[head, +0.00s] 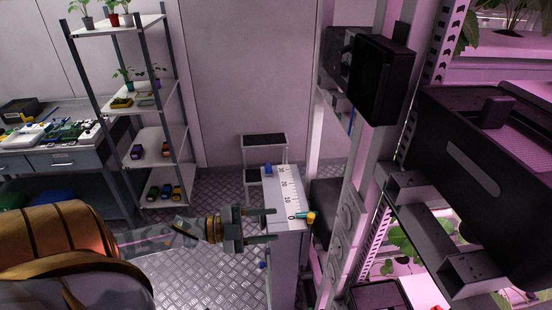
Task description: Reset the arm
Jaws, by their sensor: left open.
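My left arm comes in from the lower left. My left gripper (272,224) points to the right, its two fingers apart with nothing seen between them. Its fingertips overlap, in the picture, the left edge of a narrow white stand (284,195) with a ruler scale on top. I cannot tell whether they touch it. A small teal and yellow object (305,217) lies near the scale's zero mark, just beyond the fingertips. My right gripper is not in view.
A tall rack with black boxes (380,82) and plants fills the right side. A shelf (160,158) with pots and small coloured items stands at the back left, beside a cluttered workbench (60,160). A small step stand (265,139) is behind. Patterned metal floor (200,280) shows below the arm.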

